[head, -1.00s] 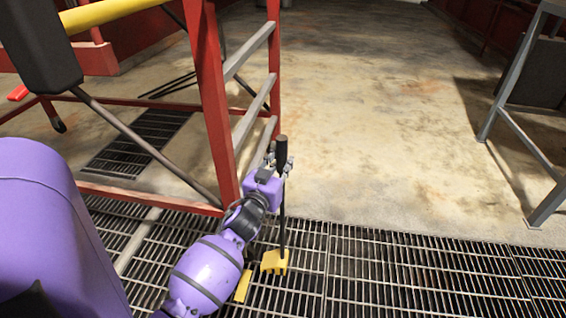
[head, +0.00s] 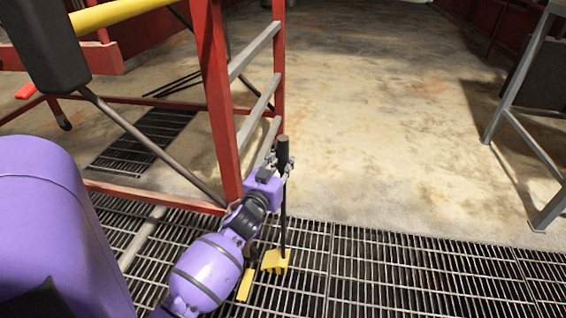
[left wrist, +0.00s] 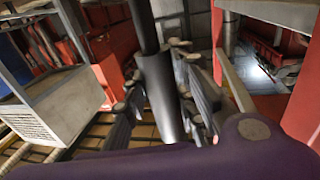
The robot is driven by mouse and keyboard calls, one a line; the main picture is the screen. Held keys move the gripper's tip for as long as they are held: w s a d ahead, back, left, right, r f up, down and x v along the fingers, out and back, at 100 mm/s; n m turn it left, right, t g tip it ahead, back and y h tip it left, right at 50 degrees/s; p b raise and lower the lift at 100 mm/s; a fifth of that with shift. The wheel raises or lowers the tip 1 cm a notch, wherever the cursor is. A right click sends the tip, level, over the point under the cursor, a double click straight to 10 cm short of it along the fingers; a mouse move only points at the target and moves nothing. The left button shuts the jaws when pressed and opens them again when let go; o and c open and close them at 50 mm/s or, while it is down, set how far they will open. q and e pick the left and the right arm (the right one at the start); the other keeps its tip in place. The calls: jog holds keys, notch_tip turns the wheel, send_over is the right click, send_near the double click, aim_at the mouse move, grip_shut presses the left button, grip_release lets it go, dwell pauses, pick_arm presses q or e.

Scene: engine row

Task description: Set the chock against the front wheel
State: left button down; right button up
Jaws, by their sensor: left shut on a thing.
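The chock is a yellow block (head: 274,262) on the end of a long thin black pole with a thick dark grip (head: 282,152). My left gripper (head: 279,170) is shut on this pole, just below the grip's top. The pole hangs nearly upright, with the block low over the grating; I cannot tell if it touches. In the left wrist view the dark handle (left wrist: 160,85) stands between the two fingers. My right gripper is not in view.
A red frame with grey rungs (head: 262,105) stands close left of my left gripper. A yellow strip (head: 245,284) lies beside the chock. A grey metal stand (head: 527,160) is at the right. The concrete floor (head: 390,130) ahead is clear, with metal grating (head: 420,275) nearer.

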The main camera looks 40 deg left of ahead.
pick_arm(q)
jog(key=shift+w+r, duration=0.1)
jog(key=shift+r, duration=0.35)
jog(key=c, duration=1.5)
grip_release()
jog(key=shift+d, duration=0.1)
jog(key=shift+o, duration=0.7)
jog(key=shift+f, duration=0.3)
